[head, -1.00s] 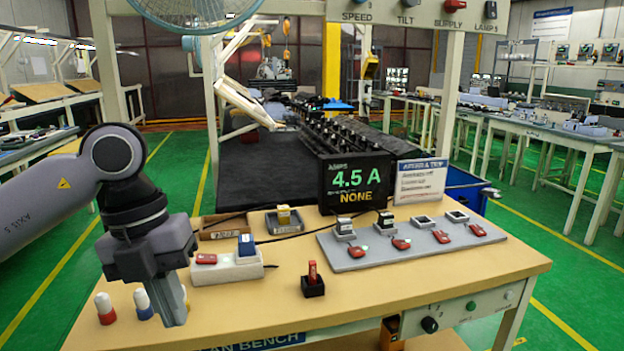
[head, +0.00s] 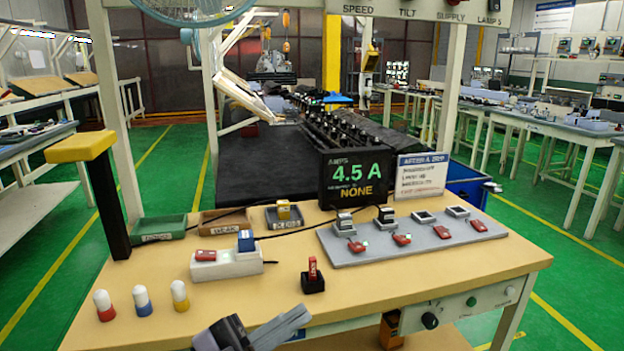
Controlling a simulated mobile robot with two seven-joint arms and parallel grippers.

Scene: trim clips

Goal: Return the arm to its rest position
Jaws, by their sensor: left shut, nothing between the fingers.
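My left gripper (head: 298,316) shows at the bottom edge of the head view, low in front of the bench's front edge. Its grey fingers point right and slightly up, shut and empty. Most of its arm is below the picture. My right gripper is not in view. The wooden bench (head: 420,285) lies beyond the left gripper, with nothing held over it.
Red, blue and yellow capped bottles (head: 143,301) stand at the bench's front left. A black holder with a red piece (head: 313,275), a white block (head: 225,264), a grey board (head: 400,245), trays (head: 163,229) and a display (head: 355,180) stand behind. A yellow-topped post (head: 110,190) rises at left.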

